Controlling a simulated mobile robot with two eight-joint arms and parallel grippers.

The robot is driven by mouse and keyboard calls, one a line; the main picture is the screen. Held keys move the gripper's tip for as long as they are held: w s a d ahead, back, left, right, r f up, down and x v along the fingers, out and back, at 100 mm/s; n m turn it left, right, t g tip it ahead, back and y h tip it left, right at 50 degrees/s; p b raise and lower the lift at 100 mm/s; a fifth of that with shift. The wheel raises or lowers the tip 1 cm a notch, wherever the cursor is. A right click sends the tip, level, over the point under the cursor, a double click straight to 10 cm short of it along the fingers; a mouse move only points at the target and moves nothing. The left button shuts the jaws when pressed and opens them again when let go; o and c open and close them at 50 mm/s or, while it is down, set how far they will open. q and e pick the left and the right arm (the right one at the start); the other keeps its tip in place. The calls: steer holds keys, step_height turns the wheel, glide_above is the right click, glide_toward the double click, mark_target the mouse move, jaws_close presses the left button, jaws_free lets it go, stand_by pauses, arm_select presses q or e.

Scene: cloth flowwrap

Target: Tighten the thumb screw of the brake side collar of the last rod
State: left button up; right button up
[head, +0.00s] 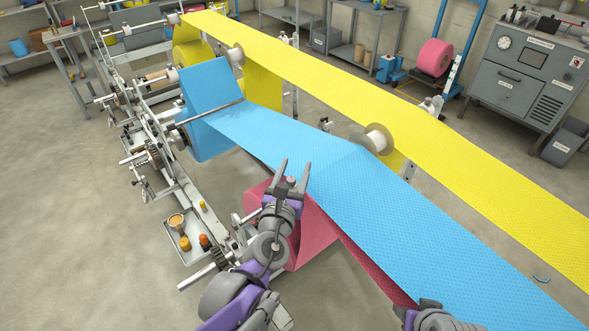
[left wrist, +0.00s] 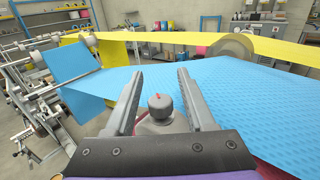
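My left gripper (head: 292,168) is open, above the pink web near the frame's front end. In the left wrist view its fingers (left wrist: 158,78) stand apart. A dark grey knob with a red mark (left wrist: 160,106), which looks like the thumb screw, shows between them, with a gap on each side. A pale grey collar part (left wrist: 160,124) shows below it, partly hidden by the gripper's palm. In the head view my arm hides the knob and collar. The pink roll (head: 312,240) on the nearest rod is partly covered by my arm.
The blue web (head: 400,210) runs close to the right of my left gripper, and the yellow web (head: 450,140) lies beyond. A tray (head: 170,228) with small containers sits left of my arm. The steel frame with rods (head: 165,165) stands at left. A grey cabinet (head: 500,95) stands behind.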

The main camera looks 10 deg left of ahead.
arm_select(q)
steer(key=shift+s, duration=0.15)
steer(key=s, duration=1)
steer(key=shift+s, duration=0.3)
steer(key=shift+f, duration=0.1)
